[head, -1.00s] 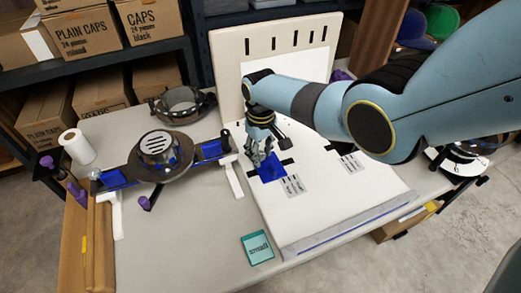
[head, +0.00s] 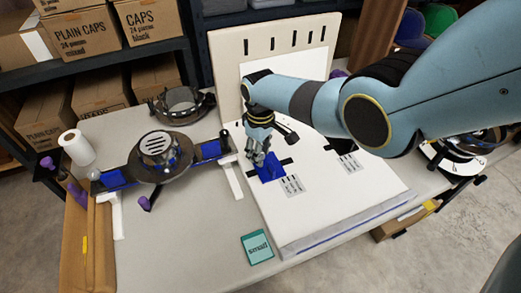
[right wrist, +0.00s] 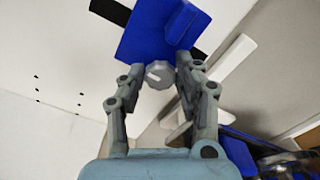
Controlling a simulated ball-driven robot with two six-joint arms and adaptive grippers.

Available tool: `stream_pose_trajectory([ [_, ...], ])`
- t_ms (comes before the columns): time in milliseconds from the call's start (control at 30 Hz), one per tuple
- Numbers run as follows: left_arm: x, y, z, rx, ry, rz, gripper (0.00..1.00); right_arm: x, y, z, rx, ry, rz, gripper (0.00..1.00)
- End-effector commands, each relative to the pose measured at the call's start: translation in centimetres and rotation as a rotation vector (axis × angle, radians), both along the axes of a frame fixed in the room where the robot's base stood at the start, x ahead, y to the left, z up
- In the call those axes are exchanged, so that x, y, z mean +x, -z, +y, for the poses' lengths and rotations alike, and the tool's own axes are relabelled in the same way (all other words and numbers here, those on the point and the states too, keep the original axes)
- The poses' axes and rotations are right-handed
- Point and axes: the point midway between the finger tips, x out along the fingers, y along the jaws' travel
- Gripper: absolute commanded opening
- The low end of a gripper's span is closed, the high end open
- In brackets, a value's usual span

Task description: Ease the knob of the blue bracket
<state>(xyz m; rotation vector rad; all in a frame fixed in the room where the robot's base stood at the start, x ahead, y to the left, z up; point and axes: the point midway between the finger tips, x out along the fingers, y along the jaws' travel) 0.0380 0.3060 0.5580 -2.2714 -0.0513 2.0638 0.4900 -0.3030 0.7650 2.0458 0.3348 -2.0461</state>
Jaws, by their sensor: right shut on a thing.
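The blue bracket (head: 270,171) lies on the white board, beside a black strip and a printed label. It also shows at the top of the right wrist view (right wrist: 145,35). Its grey, faceted knob (right wrist: 158,75) with a light mark sits at the bracket's near edge in that view. My right gripper (head: 261,162) reaches down to the bracket. In the right wrist view its two fingers (right wrist: 160,69) stand on either side of the knob and are shut on it. In the head view the fingers hide the knob. My left gripper is not in view.
A cap-hoop fixture (head: 158,148) with blue ends stands left of the board. A dark ring (head: 183,105) lies behind it. A teal box (head: 257,247) lies at the table's front, a paper roll (head: 77,147) at the left. The upright panel (head: 222,70) rises behind the board.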

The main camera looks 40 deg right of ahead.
Motion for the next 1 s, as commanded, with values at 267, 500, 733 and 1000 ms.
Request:
stream_pose_trajectory([
  [267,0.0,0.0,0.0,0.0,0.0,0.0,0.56,0.0,0.0,0.0,0.0,0.001,-0.001,0.42],
  [500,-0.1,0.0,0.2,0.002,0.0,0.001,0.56,0.1,-0.4,0.0,0.0,0.001,-0.002,0.42],
  [733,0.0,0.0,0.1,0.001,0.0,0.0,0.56,0.0,-3.2,0.0,-0.001,0.0,-0.004,0.42],
  [1000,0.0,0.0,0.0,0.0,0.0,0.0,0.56,0.1,-9.0,0.0,-0.001,0.001,-0.003,0.42],
])
